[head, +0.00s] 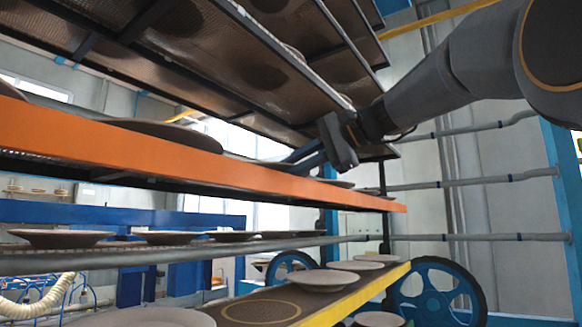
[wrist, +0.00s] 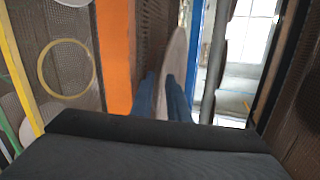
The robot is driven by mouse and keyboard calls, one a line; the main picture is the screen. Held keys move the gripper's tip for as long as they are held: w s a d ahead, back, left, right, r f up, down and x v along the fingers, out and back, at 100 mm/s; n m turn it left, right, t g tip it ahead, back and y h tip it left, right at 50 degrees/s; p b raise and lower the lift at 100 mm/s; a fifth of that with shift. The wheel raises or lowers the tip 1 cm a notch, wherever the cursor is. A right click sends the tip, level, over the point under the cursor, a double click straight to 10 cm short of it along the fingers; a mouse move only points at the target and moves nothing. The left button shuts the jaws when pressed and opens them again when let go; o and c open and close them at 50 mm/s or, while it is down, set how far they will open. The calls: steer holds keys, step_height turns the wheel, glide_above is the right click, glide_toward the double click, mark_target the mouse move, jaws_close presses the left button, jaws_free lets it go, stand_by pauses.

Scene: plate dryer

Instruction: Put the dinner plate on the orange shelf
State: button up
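The orange shelf (head: 190,155) runs across the head view as a bright edge with a rack tier behind it. It also shows as an upright orange strip in the wrist view (wrist: 116,55). My gripper (head: 292,160) reaches in from the right just above this edge. In the wrist view my gripper's two blue fingers (wrist: 162,88) lie either side of the dinner plate (wrist: 178,52), seen nearly edge-on, and look closed on its rim. In the head view the plate (head: 255,162) is mostly hidden behind the orange edge and fingers. Whether it touches the shelf is unclear.
Another plate (head: 165,133) sits on the orange shelf to the left. The yellow-edged shelf (head: 345,308) below holds plates and an empty yellow ring (head: 260,312). A tilted upper rack (head: 215,50) hangs close above my gripper. Plates also stand on the grey-railed tier between.

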steer(key=shift+r, duration=0.15)
steer(key=shift+b+v, duration=2.3)
steer(key=shift+v, duration=3.7)
steer(key=w+d+f+g+h, duration=0.1)
steer(key=w+f+h, duration=0.1)
steer(key=f, duration=1)
steer(key=w+d+f+m+h, duration=0.1)
steer(key=w+d+f+h, duration=0.1)
steer(key=f, duration=1)
steer(key=w+d+f+g+h, duration=0.1)
steer(key=w+f+h, duration=0.15)
steer(key=f, duration=1.05)
steer(key=s+f+n+g+h+b, duration=0.1)
steer(key=s+f, duration=0.6)
steer(key=f, duration=0.7)
steer(key=s+d+f+n+g+h+b, duration=0.1)
steer(key=s+f+n, duration=0.4)
steer(key=f, duration=0.8)
steer(key=s+d+f+n+g+h+b, duration=0.1)
steer(key=s+f+n+g+h+b, duration=0.1)
steer(key=s+f, duration=0.7)
step_height(320, 180, down, 6)
steer(key=n+h+b, duration=0.1)
steer(key=b, duration=0.1)
steer(key=shift+r+b, duration=0.2)
steer(key=shift+b, duration=0.15)
